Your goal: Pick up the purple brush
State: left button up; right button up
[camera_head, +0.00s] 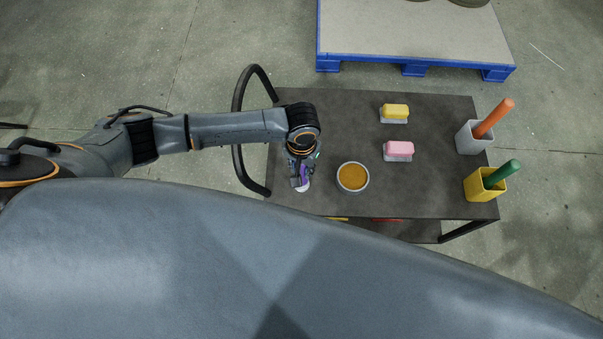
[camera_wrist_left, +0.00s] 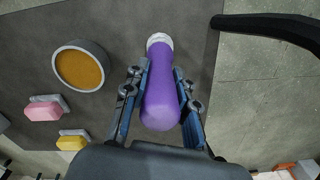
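The purple brush (camera_wrist_left: 162,95) has a thick purple handle and a white end (camera_wrist_left: 159,40). It is on or just above the dark cart top, near its left front corner in the head view, where it shows as a small purple and white patch (camera_head: 303,187) mostly hidden by my left gripper (camera_head: 299,178). In the left wrist view the two fingers of my left gripper (camera_wrist_left: 163,78) lie along both sides of the handle and appear to touch it. Whether the brush is clear of the surface cannot be told. My right gripper is not in view.
On the cart top (camera_head: 350,110), a bowl of orange-brown content (camera_head: 353,177) stands just right of the brush. Pink (camera_head: 398,149) and yellow (camera_head: 395,111) blocks lie farther right. Grey (camera_head: 471,139) and yellow (camera_head: 474,187) holders are at the right edge. A black handle (camera_head: 237,120) borders the left.

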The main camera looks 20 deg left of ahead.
pick_arm(q)
grip_shut()
notch_tip(320, 180, up, 10)
jog(key=shift+p, duration=0.3)
dwell(0.4)
